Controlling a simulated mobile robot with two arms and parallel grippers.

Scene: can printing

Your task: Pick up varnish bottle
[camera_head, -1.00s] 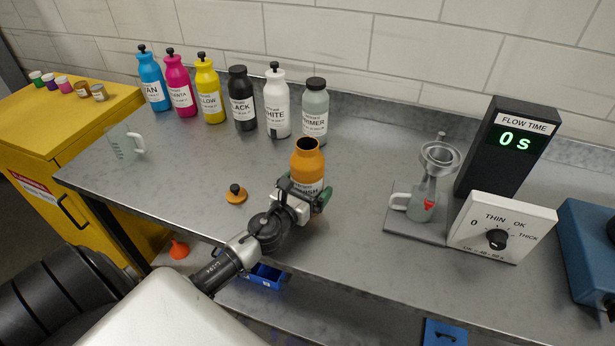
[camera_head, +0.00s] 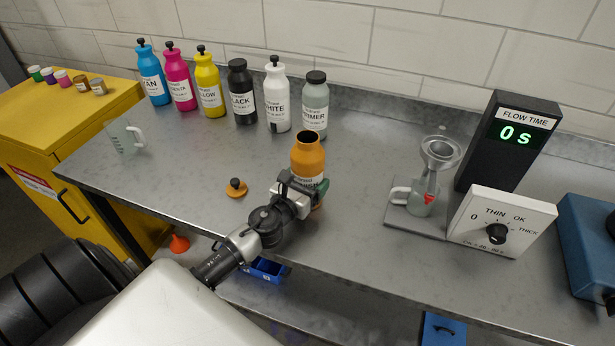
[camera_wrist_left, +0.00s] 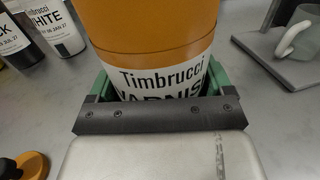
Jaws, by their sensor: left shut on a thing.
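The varnish bottle (camera_head: 308,158) is orange with a white label and an open, uncapped mouth. It is upright near the front middle of the bench in the head view. My left gripper (camera_head: 308,189) is shut on its lower body. In the left wrist view the bottle (camera_wrist_left: 155,28) fills the upper middle, between the green fingertips of the gripper (camera_wrist_left: 155,85). Whether its base touches the bench is hidden. An orange cap with a black knob (camera_head: 236,189) lies on the bench to the left of the bottle. My right gripper is not in view.
Several bottles stand along the back, including the white bottle (camera_head: 277,100) and the primer bottle (camera_head: 314,105). A clear beaker (camera_head: 125,137) is at left. The cup and funnel stand (camera_head: 415,222), flow time display (camera_head: 508,140) and dial box (camera_head: 500,222) are at right.

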